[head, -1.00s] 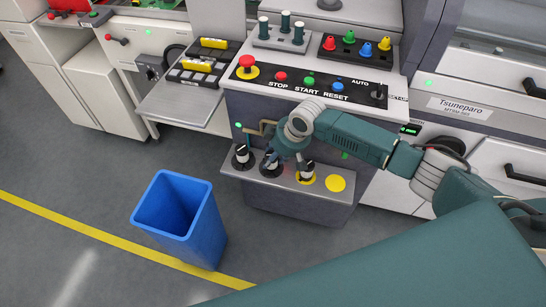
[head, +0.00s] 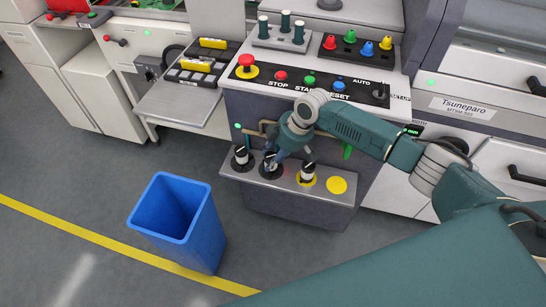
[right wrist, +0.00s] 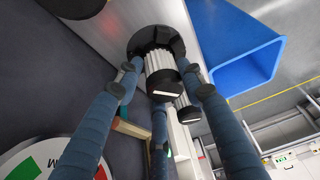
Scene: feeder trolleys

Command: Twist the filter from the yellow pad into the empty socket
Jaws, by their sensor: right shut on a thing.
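My right gripper (head: 271,162) is over the middle black socket (head: 262,174) on the grey shelf (head: 235,172). In the right wrist view its fingers are shut around a white ribbed filter (right wrist: 159,62) with a black cap. That filter's far end meets the round black socket (right wrist: 174,45); I cannot tell how deep it sits. Another filter (head: 241,155) stands upright in the left socket. The yellow pad at the right end (head: 337,185) is bare. My left gripper is not in view.
A blue bin (head: 204,225) stands on the floor in front of the shelf, to the left. Above the shelf is a control panel (head: 285,88) with buttons. Handles and a pipe (head: 262,127) lie close behind my right gripper.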

